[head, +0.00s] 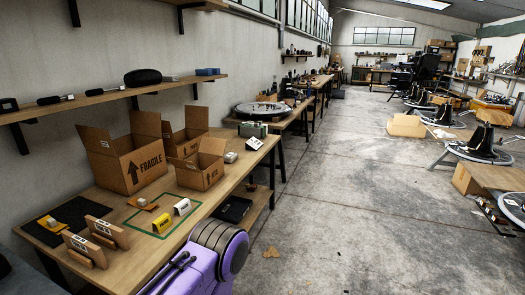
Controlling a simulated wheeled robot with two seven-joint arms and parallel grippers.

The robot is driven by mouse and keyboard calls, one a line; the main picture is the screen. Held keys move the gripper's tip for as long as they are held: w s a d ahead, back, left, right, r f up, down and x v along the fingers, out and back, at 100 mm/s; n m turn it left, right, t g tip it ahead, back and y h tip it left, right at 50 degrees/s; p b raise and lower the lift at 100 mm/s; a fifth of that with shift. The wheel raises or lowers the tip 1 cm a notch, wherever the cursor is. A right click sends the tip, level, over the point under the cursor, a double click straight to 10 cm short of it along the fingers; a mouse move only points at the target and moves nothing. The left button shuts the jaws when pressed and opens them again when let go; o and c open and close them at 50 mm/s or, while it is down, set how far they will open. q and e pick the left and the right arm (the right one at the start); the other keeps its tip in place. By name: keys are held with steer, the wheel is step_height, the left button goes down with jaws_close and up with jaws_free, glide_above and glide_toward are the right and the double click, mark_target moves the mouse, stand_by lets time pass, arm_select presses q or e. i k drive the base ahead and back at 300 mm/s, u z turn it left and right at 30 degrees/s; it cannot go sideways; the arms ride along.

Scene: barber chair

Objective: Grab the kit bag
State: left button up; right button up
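I cannot tell for sure which thing is the kit bag. A dark, rounded, bag-like case (143,77) lies on the wall shelf above the workbench. A flat black item (232,209) rests on the low shelf under the bench's right side, and it is too small to make out. No gripper fingers show in the head view. A purple and black part at the bottom edge looks like mine, and it covers part of the bench front.
Open cardboard boxes (139,164) stand on the wooden workbench (119,204). Concrete floor (330,190) to the right is mostly clear. Low platforms with round bases (484,150) stand farther right.

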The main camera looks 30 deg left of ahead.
mark_target(231, 156)
steer(key=u, duration=0.35)
steer(key=i, duration=1.7)
steer(key=u, duration=0.6)
